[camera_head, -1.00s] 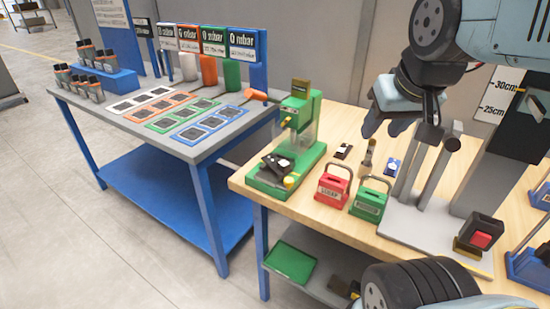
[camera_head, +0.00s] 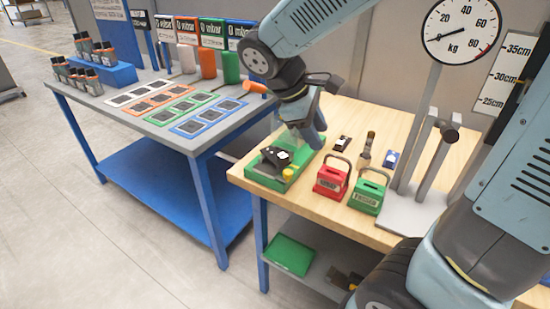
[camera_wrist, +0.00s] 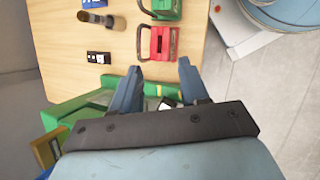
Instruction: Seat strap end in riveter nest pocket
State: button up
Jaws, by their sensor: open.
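The green riveter (camera_head: 265,182) stands at the left end of the wooden bench. On its base is a black block (camera_head: 270,155) with a small white patch; I cannot make out the nest pocket or a strap end. My gripper (camera_head: 312,130) is over the riveter, covering its upper part in the head view. In the wrist view my gripper (camera_wrist: 160,88) shows two blue fingers spread apart with nothing held between them. The riveter's green body (camera_wrist: 72,110) lies beneath and left of the fingers there, partly hidden by the hand.
A red box (camera_head: 331,178) and a green box (camera_head: 369,194), both with handles, stand right of the riveter. Behind them are a brown-handled tool (camera_head: 365,155) and small cards. A scale with a dial (camera_head: 461,32) stands further right. A grey-topped table (camera_head: 150,128) is left.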

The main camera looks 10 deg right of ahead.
jog(key=w+a+f+n+t+h, duration=0.2)
jog(key=a+f+n+h, duration=0.3)
jog(key=a, duration=0.4)
jog(key=n+t+h, duration=0.1)
jog(key=n+t, duration=0.3)
jog(key=n, duration=0.2)
send_near(279, 157)
jog(key=shift+n, duration=0.3)
jog(key=shift+x, duration=4.95)
jog(key=shift+c, duration=0.3)
grip_shut()
